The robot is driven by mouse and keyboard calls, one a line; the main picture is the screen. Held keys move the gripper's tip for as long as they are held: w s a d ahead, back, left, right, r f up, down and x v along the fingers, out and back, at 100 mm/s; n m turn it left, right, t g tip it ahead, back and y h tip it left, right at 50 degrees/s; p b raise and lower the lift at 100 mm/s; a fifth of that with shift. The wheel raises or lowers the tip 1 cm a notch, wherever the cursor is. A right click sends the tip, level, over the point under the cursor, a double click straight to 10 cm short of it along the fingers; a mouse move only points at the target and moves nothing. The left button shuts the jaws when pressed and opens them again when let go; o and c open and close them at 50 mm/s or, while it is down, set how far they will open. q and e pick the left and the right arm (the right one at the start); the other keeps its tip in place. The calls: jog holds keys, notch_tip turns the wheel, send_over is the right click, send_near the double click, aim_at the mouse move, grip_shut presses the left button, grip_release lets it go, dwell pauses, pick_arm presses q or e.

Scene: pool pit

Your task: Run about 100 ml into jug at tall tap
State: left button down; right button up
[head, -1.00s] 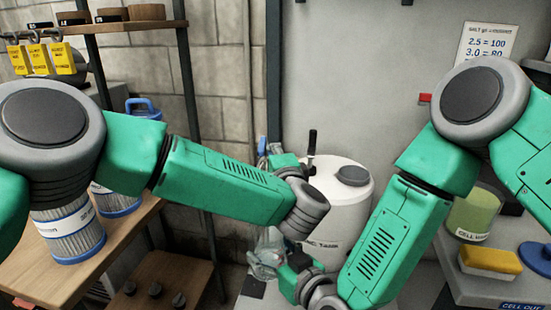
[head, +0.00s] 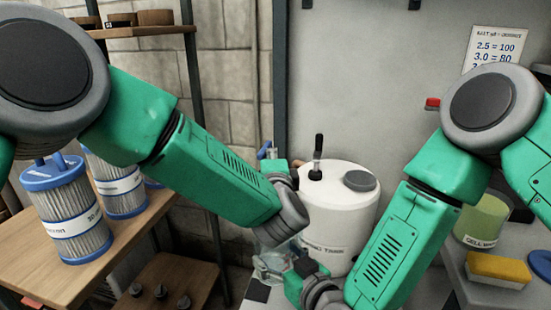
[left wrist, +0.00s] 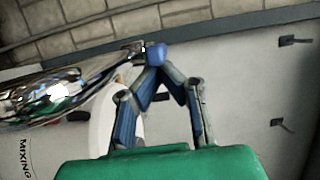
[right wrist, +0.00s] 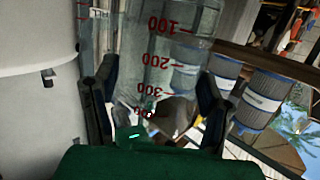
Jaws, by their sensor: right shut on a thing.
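The clear jug (head: 270,262) is low in the middle of the head view, partly hidden by my arms. In the right wrist view the jug (right wrist: 160,60) shows red marks from 100 to 400 between my fingers. My right gripper (right wrist: 160,95) is shut on it. Its water level cannot be told. A shiny chrome piece (left wrist: 70,85), seemingly part of the tap, crosses the left wrist view, with a blue knob (left wrist: 156,52) by its end. My left gripper (left wrist: 160,70) has its fingertips together at the knob; whether they touch it is unclear.
A white mixing tank (head: 335,205) stands just behind the jug. Blue-capped filter cartridges (head: 70,215) stand on a wooden shelf at left. A yellow sponge (head: 498,268) and a green container (head: 482,220) are on the bench at right.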

pick_arm(q)
jog(key=shift+w+a, duration=0.1)
jog(key=shift+a, duration=0.25)
